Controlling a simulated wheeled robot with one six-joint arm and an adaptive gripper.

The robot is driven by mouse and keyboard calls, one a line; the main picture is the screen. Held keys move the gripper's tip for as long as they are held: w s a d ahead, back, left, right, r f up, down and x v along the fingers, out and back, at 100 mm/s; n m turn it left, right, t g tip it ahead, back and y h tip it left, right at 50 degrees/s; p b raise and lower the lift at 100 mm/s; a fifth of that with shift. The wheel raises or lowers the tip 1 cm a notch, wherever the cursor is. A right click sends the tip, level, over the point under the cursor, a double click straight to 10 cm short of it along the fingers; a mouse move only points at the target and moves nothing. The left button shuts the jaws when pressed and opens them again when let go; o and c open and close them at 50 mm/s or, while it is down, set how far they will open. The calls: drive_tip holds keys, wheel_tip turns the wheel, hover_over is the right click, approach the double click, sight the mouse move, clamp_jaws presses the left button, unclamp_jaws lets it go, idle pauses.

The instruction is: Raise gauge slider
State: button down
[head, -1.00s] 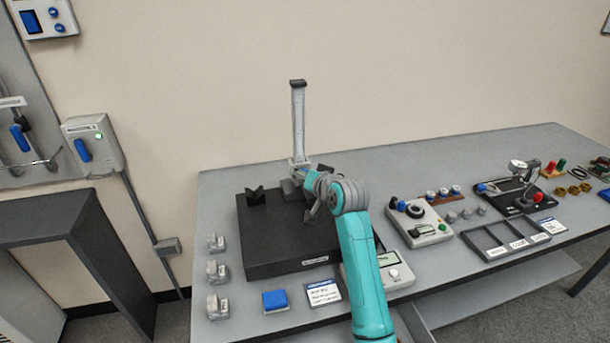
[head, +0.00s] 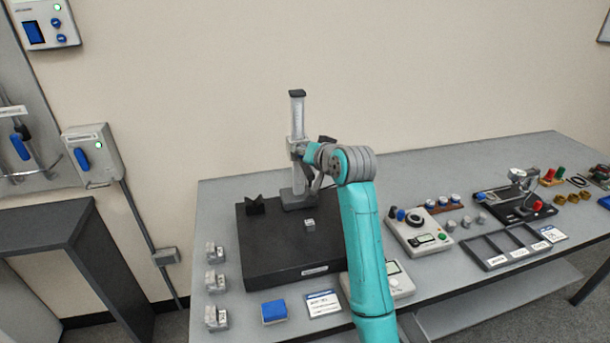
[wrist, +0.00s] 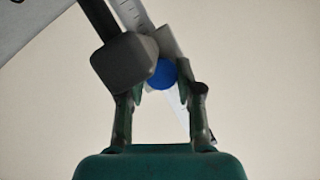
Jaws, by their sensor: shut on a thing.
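In the wrist view my gripper (wrist: 160,88) is shut at the slider, with a blue round knob (wrist: 162,74) between the fingertips. The scale (wrist: 133,17) shows behind it. A dark grey block partly covers the left finger. My arm hides part of the plate's right side.
A small grey block (head: 309,225) lies on the plate, and a black V-block (head: 255,205) stands at its back left. A control box (head: 417,231) stands to the right.

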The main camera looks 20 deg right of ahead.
drive_tip(key=r, duration=0.3)
drive_tip(key=shift+a+r, duration=0.2)
drive_tip(key=shift+r, duration=0.15)
drive_tip(key=c, duration=0.8)
unclamp_jaws()
drive_tip(key=shift+s, duration=0.1)
drive_tip(key=shift+s+d+r, duration=0.1)
drive_tip(key=shift+s+d, duration=0.05)
drive_tip(key=shift+s, duration=0.1)
drive_tip(key=v, duration=1.1)
